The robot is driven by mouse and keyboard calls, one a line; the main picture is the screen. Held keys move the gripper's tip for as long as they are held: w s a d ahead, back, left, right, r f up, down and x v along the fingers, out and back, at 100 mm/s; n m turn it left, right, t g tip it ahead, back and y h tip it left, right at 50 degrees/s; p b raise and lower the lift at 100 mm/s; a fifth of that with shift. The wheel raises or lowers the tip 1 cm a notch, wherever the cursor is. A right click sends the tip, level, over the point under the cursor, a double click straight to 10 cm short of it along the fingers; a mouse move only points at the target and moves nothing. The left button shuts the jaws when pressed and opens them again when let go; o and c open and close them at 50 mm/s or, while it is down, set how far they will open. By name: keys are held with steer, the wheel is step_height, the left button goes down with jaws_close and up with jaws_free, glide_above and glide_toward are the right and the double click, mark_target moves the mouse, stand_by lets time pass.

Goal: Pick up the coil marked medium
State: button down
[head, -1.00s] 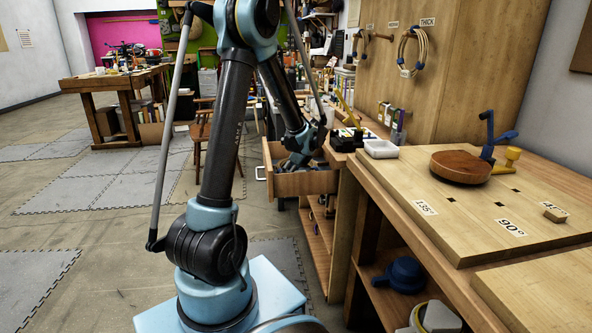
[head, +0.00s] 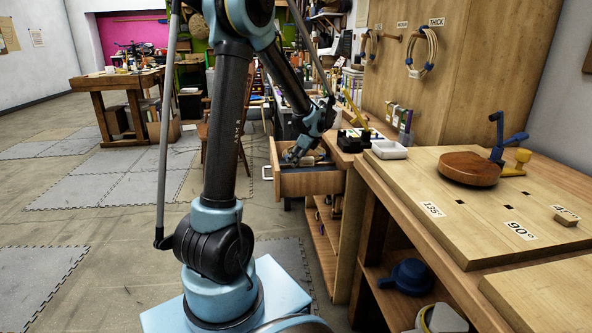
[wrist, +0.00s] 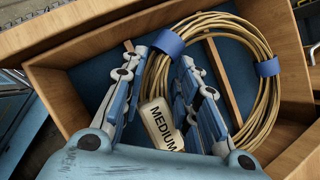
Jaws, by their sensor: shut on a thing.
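The coil marked medium (wrist: 262,112) is a loop of tan cane with blue wraps, lying in an open wooden drawer (wrist: 62,92) in the wrist view. Its pale tag (wrist: 161,124) reads MEDIUM. My gripper (wrist: 160,65) reaches into the drawer, its two fingers on either side of the coil's left part, near a blue wrap. It is shut on the coil; the exact contact is partly hidden by the fingers. In the head view my gripper (head: 296,154) is inside the drawer (head: 312,183), and the coil is not clearly visible there.
The drawer walls surround the coil closely. A thick-labelled coil (head: 422,53) and another coil (head: 370,47) hang on the wooden panel (head: 470,60); the peg between them is bare.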

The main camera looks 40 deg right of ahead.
step_height(320, 180, up, 12)
steer(key=shift+f, duration=0.25)
stand_by(0.6)
